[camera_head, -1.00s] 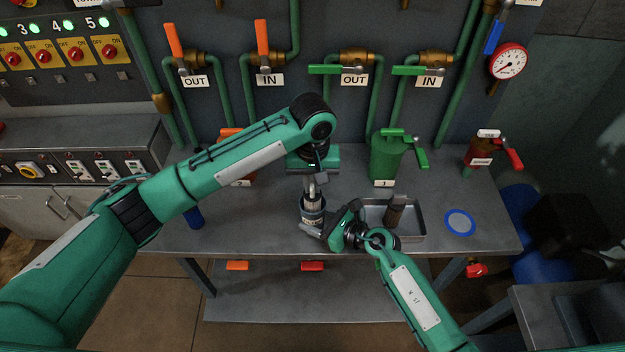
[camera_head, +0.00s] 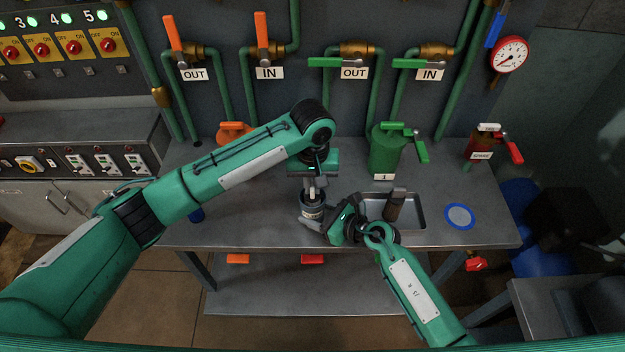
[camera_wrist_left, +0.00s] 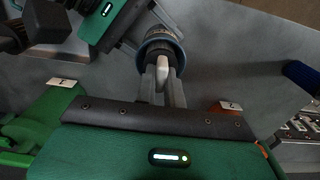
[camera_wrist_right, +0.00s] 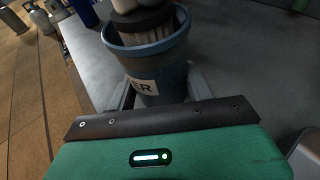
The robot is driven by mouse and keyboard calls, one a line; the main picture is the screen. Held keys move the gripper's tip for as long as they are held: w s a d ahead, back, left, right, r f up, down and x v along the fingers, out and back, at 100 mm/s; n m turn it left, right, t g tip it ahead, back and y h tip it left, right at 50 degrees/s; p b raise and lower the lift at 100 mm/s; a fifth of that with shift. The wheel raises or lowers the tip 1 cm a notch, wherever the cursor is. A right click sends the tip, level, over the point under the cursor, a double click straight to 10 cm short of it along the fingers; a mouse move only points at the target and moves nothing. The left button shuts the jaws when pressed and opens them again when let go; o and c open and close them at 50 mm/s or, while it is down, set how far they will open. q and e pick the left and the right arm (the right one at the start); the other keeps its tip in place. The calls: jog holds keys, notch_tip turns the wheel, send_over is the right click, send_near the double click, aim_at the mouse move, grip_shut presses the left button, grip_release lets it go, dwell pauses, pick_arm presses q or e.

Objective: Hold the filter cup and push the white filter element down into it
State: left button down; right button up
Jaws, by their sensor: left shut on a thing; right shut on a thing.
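The filter cup (camera_head: 312,212) is blue-grey with a partly hidden label and stands upright near the table's front edge. My right gripper (camera_head: 318,226) is shut on it from the front right. In the right wrist view the cup (camera_wrist_right: 158,72) sits between my right fingers. The white filter element (camera_wrist_right: 152,37) has pleated sides and a dark upper band, and its lower part is inside the cup's rim. My left gripper (camera_head: 313,190) points down above the cup, shut on the element's pale top (camera_wrist_left: 162,72). The element's lower end is hidden inside the cup.
A metal tray (camera_head: 418,222) with a brown cylinder (camera_head: 395,205) lies right of the cup. A blue-rimmed disc (camera_head: 460,216) lies farther right. A green housing (camera_head: 386,152) stands behind, and an orange-topped one (camera_head: 233,130) is partly hidden by my left arm.

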pick_arm(q)
jog(key=shift+f, duration=0.25)
jog(key=c, duration=1.4)
grip_release()
notch_tip(320, 180, up, 12)
pick_arm(e)
jog(key=o, duration=0.9)
jog(key=shift+c, duration=0.2)
